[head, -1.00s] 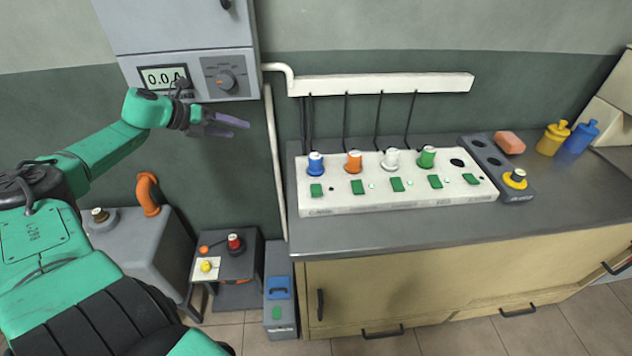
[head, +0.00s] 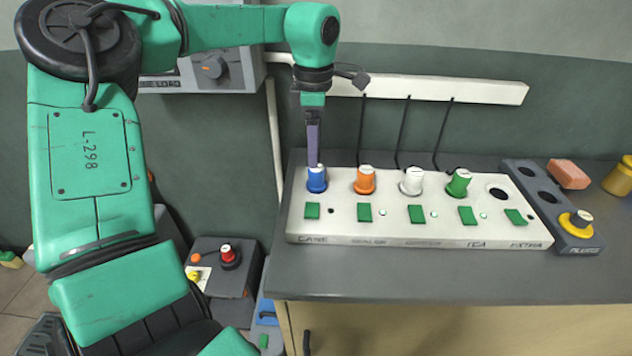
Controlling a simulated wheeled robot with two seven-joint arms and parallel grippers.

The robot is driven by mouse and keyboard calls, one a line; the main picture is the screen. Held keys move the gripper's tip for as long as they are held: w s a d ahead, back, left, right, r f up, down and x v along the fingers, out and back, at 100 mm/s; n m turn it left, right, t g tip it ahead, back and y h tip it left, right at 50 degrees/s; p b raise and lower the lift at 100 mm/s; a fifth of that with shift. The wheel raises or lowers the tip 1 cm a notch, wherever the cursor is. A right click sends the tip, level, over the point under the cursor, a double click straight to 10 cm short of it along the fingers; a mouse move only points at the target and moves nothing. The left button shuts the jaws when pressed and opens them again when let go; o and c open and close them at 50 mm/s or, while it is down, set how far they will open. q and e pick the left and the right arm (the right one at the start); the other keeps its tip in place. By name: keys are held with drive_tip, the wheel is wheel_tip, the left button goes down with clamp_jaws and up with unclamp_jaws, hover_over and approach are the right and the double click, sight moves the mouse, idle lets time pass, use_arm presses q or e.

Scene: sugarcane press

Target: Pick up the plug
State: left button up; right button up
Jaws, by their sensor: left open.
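Several plugs stand upright in the white socket strip (head: 400,233) on the counter: a blue plug (head: 317,181) at the left end, then an orange plug (head: 364,182), a white plug (head: 411,184) and a green plug (head: 459,185). The hole at the strip's right end is empty. A yellow plug (head: 577,222) stands in the dark holder (head: 559,207) to the right. My left gripper (head: 313,160) points down right at the top of the blue plug. Its purple fingers are seen edge-on and are open; contact cannot be told. My right gripper is not in view.
Black cables hang from the white wall rail (head: 430,88) behind the strip. A sponge (head: 568,174) and a yellow bottle (head: 620,176) are at the right. The grey counter (head: 440,276) is clear in front of the strip.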

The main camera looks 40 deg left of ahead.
sight(317, 169)
use_arm(q)
drive_tip(key=f, duration=0.1)
drive_tip(key=w+f, duration=0.1)
drive_tip(key=f, duration=0.1)
drive_tip(key=shift+w, duration=0.15)
wheel_tip(317, 169, down, 4)
drive_tip(key=shift+a+f, duration=0.15)
drive_tip(key=shift+f, duration=0.2)
drive_tip(key=shift+c, duration=0.6)
clamp_jaws()
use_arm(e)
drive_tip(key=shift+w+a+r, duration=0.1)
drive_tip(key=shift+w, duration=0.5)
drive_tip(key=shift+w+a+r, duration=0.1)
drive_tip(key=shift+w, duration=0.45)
use_arm(q)
drive_tip(key=shift+r, duration=0.15)
